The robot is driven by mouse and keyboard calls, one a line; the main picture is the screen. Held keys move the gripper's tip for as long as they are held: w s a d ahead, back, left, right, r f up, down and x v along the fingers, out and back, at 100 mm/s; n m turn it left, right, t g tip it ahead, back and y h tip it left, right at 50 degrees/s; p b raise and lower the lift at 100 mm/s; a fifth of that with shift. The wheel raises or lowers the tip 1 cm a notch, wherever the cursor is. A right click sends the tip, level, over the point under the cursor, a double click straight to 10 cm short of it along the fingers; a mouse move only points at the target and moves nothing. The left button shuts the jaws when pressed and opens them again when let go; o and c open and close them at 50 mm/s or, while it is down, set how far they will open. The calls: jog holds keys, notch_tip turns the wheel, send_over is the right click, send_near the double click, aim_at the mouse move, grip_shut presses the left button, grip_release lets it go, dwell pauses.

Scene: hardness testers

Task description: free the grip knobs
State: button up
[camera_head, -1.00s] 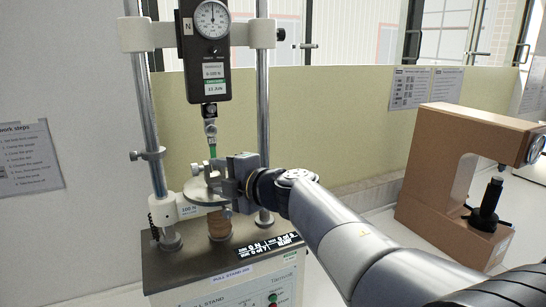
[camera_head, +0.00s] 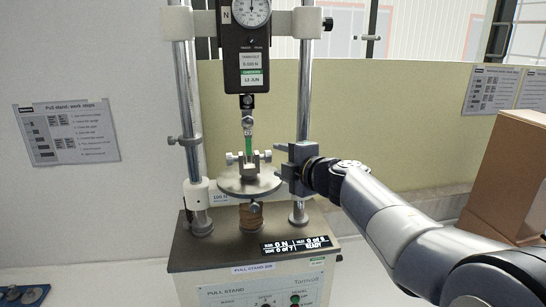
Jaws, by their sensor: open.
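A small metal clamp (camera_head: 249,168) stands on the round plate (camera_head: 240,186) of the pull stand. One grip knob (camera_head: 230,158) sticks out on its left and another grip knob (camera_head: 266,156) on its right. A green strip (camera_head: 248,145) runs from the clamp up to the hook under the force gauge (camera_head: 245,62). My gripper (camera_head: 279,161) is open and empty just right of the right knob, its fingers pointing left at about clamp height. I cannot tell whether a finger touches the knob.
Two steel columns, left (camera_head: 187,95) and right (camera_head: 304,110), flank the plate; the right one is close behind my gripper. The stand's base (camera_head: 200,245) carries a small display (camera_head: 296,246).

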jog(key=shift+x, duration=2.4)
jog(key=shift+c, duration=0.2)
jog(key=c, duration=0.9)
jog(key=shift+f, duration=0.1)
jog(key=shift+c, duration=0.2)
